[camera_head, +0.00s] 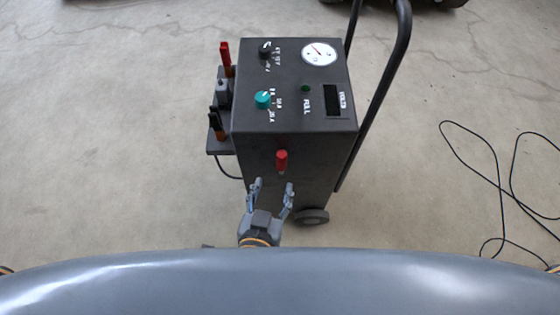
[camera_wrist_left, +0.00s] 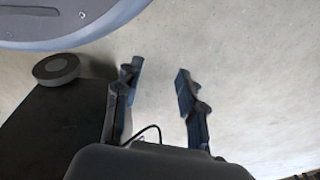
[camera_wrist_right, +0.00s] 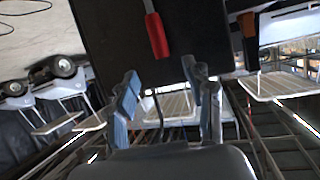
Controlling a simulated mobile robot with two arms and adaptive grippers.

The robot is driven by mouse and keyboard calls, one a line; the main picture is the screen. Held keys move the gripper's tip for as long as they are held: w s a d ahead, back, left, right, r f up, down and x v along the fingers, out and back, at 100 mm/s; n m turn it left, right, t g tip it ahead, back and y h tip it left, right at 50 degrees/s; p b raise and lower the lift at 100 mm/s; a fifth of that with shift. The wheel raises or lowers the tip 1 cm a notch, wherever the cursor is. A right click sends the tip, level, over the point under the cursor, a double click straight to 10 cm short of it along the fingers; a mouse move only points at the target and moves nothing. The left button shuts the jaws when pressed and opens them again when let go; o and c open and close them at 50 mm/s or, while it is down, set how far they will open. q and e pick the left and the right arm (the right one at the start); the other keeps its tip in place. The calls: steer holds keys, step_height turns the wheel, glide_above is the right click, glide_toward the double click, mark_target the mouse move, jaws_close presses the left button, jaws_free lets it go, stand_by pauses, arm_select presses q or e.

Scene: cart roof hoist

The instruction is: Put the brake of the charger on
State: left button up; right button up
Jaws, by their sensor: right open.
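The charger (camera_head: 295,85) is a dark box on wheels with a gauge and knobs on top. The brake appears to be the red-handled lever (camera_head: 281,160) on its near face; it also shows in the right wrist view (camera_wrist_right: 157,36), on the dark panel. My right gripper (camera_head: 271,187) is open and empty, just below the lever in the head view and apart from it. It also shows in the right wrist view (camera_wrist_right: 162,77). My left gripper (camera_wrist_left: 158,80) is open and empty over bare floor, beside a dark body with a grey wheel (camera_wrist_left: 56,69); the head view does not show it.
Red and black clamps (camera_head: 225,62) hang on the charger's left-side bracket. A black push handle (camera_head: 385,90) rises at its right, and a wheel (camera_head: 313,216) sits below. A black cable (camera_head: 478,170) lies looped on the floor at right. The floor left is clear.

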mark_target(280, 162)
arm_select(q)
steer(key=w+r+b, duration=0.1)
steer(key=w+r, duration=0.2)
steer(key=r, duration=0.2)
steer(key=shift+d, duration=0.15)
arm_select(e)
steer(key=x, duration=0.9)
steer(key=shift+w+f, duration=0.25)
arm_select(q)
steer(key=shift+w+r, duration=0.1)
arm_select(e)
steer(key=shift+c, duration=0.4)
jaws_close()
